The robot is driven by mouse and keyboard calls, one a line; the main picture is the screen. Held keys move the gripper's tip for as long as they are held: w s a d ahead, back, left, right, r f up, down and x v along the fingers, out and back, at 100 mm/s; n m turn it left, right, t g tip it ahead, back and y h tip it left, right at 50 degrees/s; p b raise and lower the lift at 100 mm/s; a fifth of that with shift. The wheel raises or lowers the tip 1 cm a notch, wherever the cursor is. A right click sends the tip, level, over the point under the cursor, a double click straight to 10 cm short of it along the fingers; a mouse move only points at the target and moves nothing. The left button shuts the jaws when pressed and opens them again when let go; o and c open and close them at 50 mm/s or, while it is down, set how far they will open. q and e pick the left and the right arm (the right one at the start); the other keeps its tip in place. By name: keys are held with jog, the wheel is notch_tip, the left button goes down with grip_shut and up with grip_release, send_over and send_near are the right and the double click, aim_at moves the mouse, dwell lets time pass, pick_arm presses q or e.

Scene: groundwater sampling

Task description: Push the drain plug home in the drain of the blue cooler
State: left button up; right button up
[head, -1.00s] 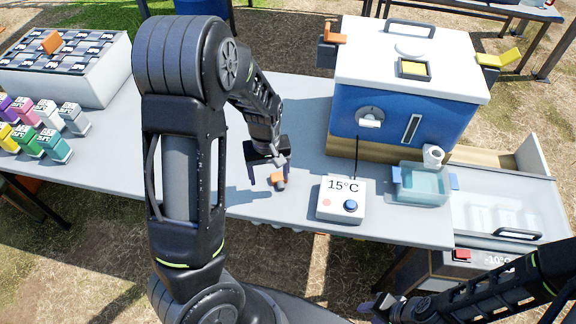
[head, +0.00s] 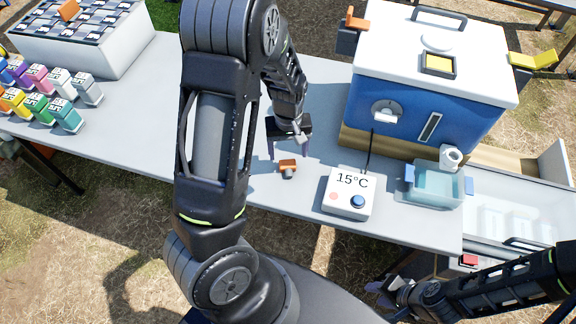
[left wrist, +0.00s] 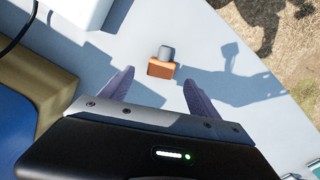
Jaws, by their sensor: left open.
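The drain plug (head: 288,167) is a small orange block with a grey round end, lying on the table. It also shows in the left wrist view (left wrist: 161,66), beyond and between the fingertips. My left gripper (head: 289,152) is open and empty, just behind the plug; no contact shows. The blue cooler (head: 409,115) stands at the back right with its white lid shut. A white round fitting (head: 452,157) low on its front, above a clear basin, looks like the drain. My right gripper (head: 388,290) is off the table's front edge, too small to tell open or shut.
A white 15°C display box (head: 347,194) with a cable stands right of the plug. The clear basin (head: 436,186) stands before the cooler. Small coloured bottles (head: 66,114) and a white rack box (head: 95,52) are at left. The table around the plug is clear.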

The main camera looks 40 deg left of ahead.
aim_at(288, 163)
pick_arm(q)
notch_tip(288, 163, down, 5)
jog(key=shift+a+f+p, duration=0.1)
jog(key=shift+p, duration=0.3)
jog(key=shift+c, duration=0.2)
dwell(0.5)
grip_shut()
notch_tip(288, 163, up, 10)
dwell(1.0)
dwell(0.5)
